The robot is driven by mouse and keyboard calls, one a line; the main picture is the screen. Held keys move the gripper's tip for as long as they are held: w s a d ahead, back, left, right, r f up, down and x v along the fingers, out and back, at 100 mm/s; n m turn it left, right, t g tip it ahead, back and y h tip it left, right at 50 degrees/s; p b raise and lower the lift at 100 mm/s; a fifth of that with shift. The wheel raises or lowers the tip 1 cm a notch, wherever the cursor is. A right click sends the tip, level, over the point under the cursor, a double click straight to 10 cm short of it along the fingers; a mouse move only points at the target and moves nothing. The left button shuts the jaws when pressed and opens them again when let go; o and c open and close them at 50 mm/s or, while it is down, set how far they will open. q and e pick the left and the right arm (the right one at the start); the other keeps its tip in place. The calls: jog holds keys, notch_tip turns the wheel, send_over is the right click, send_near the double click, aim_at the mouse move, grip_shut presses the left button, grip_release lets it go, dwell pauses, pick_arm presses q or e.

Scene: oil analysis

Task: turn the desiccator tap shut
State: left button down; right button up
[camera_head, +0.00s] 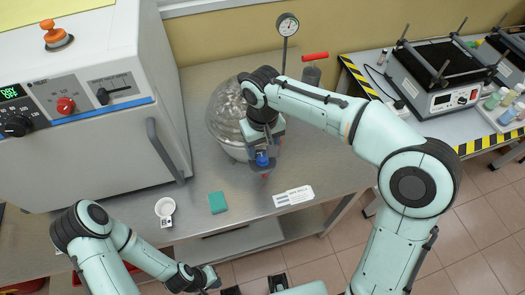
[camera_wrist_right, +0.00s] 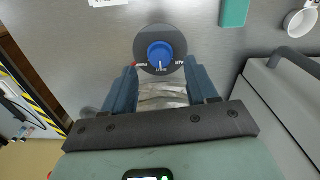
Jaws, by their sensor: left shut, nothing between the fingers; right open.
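The desiccator (camera_head: 226,112) is a clear dome on the steel bench. Its tap is a blue knob (camera_wrist_right: 160,55) on a dark round plate with small labels, and a white mark on the knob points down in the right wrist view. The knob also shows in the head view (camera_head: 262,160). My right gripper (camera_wrist_right: 161,70) is open, with one finger on each side of the knob; I cannot tell whether they touch it. My left gripper (camera_head: 213,279) is shut and empty, low at the front, away from the desiccator.
A white oven (camera_head: 85,120) with a handle stands at the left. A green block (camera_head: 217,202), a small white cup (camera_head: 165,207) and a white card (camera_head: 293,196) lie on the bench. A gauge (camera_head: 287,25) and a red-handled valve (camera_head: 315,57) stand behind. A shaker (camera_head: 440,80) is right.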

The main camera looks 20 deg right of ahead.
aim_at(263, 158)
pick_arm(q)
jog(key=shift+w+r+p, duration=0.8)
jog(key=shift+w+r, duration=0.1)
jog(key=shift+r, duration=0.3)
pick_arm(e)
notch_tip(263, 158, up, 10)
jog(key=shift+f, duration=0.25)
